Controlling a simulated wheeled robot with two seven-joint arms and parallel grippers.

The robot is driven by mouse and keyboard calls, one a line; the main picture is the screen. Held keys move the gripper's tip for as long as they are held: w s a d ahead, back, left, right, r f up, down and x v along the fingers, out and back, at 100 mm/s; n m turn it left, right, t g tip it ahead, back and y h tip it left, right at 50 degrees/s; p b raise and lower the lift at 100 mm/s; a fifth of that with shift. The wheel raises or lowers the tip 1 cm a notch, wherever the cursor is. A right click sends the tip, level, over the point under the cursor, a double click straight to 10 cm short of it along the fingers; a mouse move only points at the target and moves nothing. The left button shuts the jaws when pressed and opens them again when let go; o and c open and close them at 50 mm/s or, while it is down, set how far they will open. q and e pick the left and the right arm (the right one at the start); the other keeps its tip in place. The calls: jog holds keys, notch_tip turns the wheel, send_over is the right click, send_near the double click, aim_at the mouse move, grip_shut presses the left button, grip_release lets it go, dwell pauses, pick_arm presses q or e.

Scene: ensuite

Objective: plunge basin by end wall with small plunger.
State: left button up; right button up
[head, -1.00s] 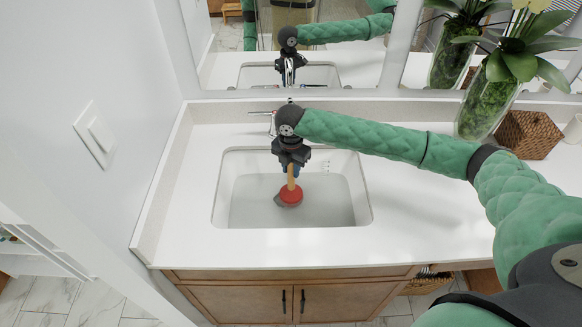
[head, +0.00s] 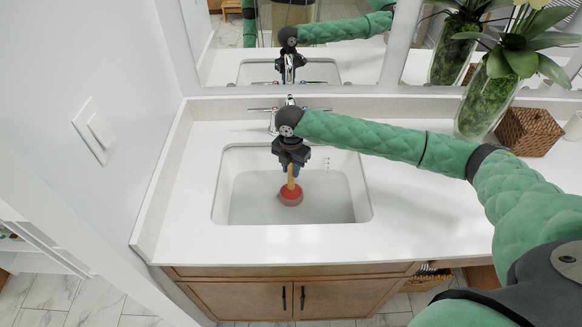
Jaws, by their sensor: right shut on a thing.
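The small plunger has a red rubber cup (head: 291,195) and a wooden handle (head: 291,174). My right gripper (head: 291,164) is shut on the top of the handle and holds the plunger upright, cup down, inside the basin. The white rectangular basin (head: 229,186) is set in the counter near the end wall at the left. Greyish water (head: 325,207) appears to fill its lower part, and the cup is at or partly under its surface. The drain cannot be seen. My left gripper is not in view.
The chrome faucet (head: 273,116) stands behind the basin, close to my right wrist. A mirror (head: 225,60) rises behind the counter. A glass vase with a plant (head: 487,100) and a woven box (head: 530,131) stand at the right. The end wall (head: 110,60) bounds the left. The front counter (head: 300,245) is clear.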

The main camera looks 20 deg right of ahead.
jog(key=shift+s+f, duration=0.1)
jog(key=shift+f, duration=0.15)
jog(key=shift+r+p, duration=0.3)
jog(key=shift+p, duration=0.15)
jog(key=shift+r+p, duration=0.3)
jog(key=shift+r, duration=0.05)
dwell(0.6)
jog(key=shift+f, duration=0.75)
dwell(0.5)
jog(key=shift+r+p, duration=0.4)
jog(key=shift+r, duration=0.3)
dwell(0.6)
